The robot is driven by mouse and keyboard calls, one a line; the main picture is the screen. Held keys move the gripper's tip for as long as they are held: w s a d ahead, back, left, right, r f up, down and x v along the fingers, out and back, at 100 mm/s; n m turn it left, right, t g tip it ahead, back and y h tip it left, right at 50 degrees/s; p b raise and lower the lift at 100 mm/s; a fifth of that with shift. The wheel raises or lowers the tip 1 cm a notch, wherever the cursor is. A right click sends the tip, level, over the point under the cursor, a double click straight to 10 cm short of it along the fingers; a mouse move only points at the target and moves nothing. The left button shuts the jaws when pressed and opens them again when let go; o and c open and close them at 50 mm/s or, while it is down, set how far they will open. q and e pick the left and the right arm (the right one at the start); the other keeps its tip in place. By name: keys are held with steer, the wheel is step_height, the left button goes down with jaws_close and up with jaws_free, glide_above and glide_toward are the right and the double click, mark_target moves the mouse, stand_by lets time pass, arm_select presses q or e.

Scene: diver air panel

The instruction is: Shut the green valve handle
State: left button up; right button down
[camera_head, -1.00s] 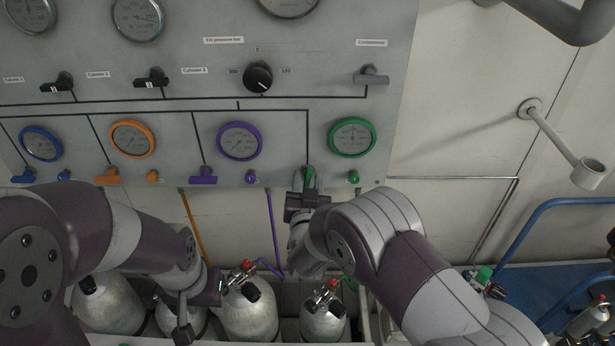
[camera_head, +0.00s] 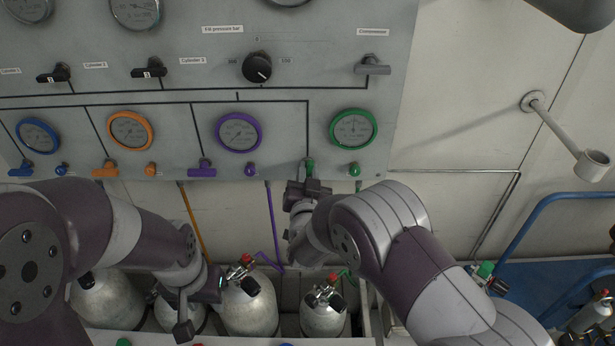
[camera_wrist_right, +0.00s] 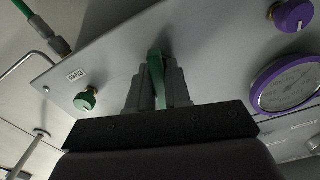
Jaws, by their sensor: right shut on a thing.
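The green valve handle (camera_head: 310,166) is on the lower right of the panel, below and left of the green gauge (camera_head: 353,129). My right gripper (camera_head: 307,178) reaches up to it from below. In the right wrist view the green handle (camera_wrist_right: 156,75) stands between the two grey fingers (camera_wrist_right: 157,88), which are shut on it. The gripper body hides part of the handle in the head view. My left gripper (camera_head: 200,300) hangs low, in front of the cylinders and away from the panel; its finger gap is unclear.
A small green knob (camera_head: 355,169) sits right of the handle; it also shows in the wrist view (camera_wrist_right: 85,100). A purple handle (camera_head: 202,168) and purple knob (camera_head: 251,169) are to the left. Several cylinders (camera_head: 247,305) stand below.

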steer(key=m+b, duration=0.4)
steer(key=b, duration=0.2)
steer(key=m+b, duration=0.4)
steer(key=b, duration=0.2)
steer(key=m+b, duration=0.5)
steer(key=b, duration=0.2)
steer(key=shift+f, duration=0.35)
steer(key=shift+r+m+b, duration=0.25)
steer(key=shift+m+b, duration=0.75)
steer(key=shift+b, duration=0.35)
steer(key=c, duration=1.1)
jaws_free()
steer(key=shift+r, duration=0.1)
steer(key=shift+c, duration=0.2)
steer(key=shift+s, duration=0.1)
steer(key=s, duration=1.2)
steer(key=shift+s, duration=0.3)
